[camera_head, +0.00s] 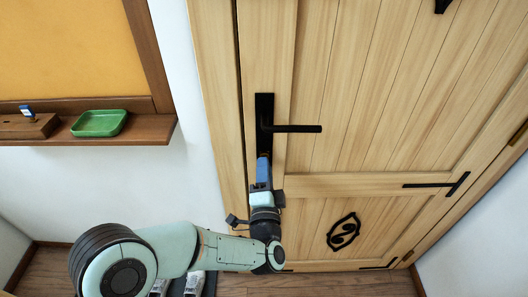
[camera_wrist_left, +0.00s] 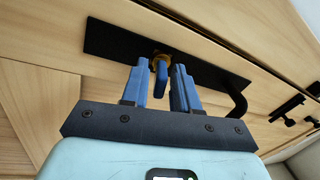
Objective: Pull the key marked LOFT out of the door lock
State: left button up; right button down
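The light wooden door (camera_head: 345,80) carries a black lock plate (camera_head: 264,103) with a lever handle (camera_head: 295,128). In the left wrist view a blue key head (camera_wrist_left: 161,78) sticks out from a brass lock cylinder (camera_wrist_left: 160,57) on the black plate (camera_wrist_left: 110,42). No marking on the key is readable. My left gripper (camera_head: 264,168) is at the lower end of the plate, below the handle. In the left wrist view its blue fingers (camera_wrist_left: 160,82) stand apart on either side of the key, with narrow gaps showing. In the head view the gripper hides the key. My right gripper is out of view.
A wooden shelf (camera_head: 150,131) at left holds a green tray (camera_head: 99,123) and a wooden block (camera_head: 28,126) with a small blue-topped item (camera_head: 26,111). The lever handle reaches right, just above my gripper. Shoe-like items (camera_head: 194,283) are on the floor below my arm.

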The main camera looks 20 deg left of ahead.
pick_arm(q)
grip_shut()
jog(key=shift+s, duration=0.15)
jog(key=shift+v, duration=2.9)
jog(key=v, duration=0.6)
